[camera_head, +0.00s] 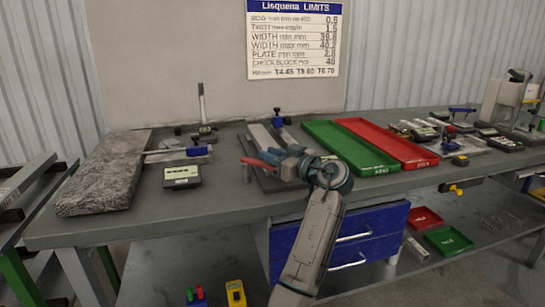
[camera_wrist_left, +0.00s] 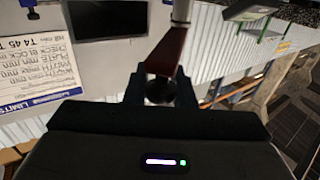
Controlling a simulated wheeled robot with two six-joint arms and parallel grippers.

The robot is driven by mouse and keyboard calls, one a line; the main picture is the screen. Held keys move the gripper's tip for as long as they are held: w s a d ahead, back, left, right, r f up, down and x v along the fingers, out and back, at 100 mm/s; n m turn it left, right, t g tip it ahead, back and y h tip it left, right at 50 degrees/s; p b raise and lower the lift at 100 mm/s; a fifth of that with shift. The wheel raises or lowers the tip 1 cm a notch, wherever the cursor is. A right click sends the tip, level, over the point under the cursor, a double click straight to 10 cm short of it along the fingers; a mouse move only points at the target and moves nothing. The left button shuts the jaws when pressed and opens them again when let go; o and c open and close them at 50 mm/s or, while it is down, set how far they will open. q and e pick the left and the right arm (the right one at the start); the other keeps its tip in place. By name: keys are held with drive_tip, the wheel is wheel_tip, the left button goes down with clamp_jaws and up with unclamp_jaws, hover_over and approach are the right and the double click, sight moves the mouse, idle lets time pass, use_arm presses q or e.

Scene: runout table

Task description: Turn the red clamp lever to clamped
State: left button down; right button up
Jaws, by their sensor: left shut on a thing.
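The red clamp lever (camera_head: 257,163) lies near the front of the dark plate fixture (camera_head: 250,148) in the middle of the bench. Its red arm points to the left in the head view. My left gripper (camera_head: 276,159) is at the right end of the visible red part and covers the rest of the lever. In the left wrist view, the red lever (camera_wrist_left: 166,50) runs down between my two dark fingers, which are shut on its dark round end. The lever's pivot and its clamping state cannot be made out. My right gripper is not in view.
A green tray (camera_head: 381,169) and a red tray (camera_head: 422,163) lie right of the fixture. A granite slab (camera_head: 95,190) and a small display gauge (camera_head: 182,182) are on the left. A blue-topped clamp post (camera_head: 278,117) stands behind.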

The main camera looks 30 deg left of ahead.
use_arm(q)
drive_tip(key=shift+f, duration=0.1)
drive_tip(key=c, duration=1.4)
unclamp_jaws()
drive_tip(key=shift+a, duration=0.1)
drive_tip(key=shift+o, duration=0.8)
drive_tip(key=shift+a+f, duration=0.1)
drive_tip(key=shift+a, duration=0.1)
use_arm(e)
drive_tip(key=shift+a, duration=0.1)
use_arm(q)
drive_tip(key=shift+d, duration=0.2)
drive_tip(key=shift+d, duration=0.3)
drive_tip(key=b+v, duration=0.1)
drive_tip(key=v, duration=0.9)
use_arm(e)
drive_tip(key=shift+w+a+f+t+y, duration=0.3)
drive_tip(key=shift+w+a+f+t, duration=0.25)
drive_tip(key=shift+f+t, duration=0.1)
use_arm(q)
drive_tip(key=shift+s, duration=0.1)
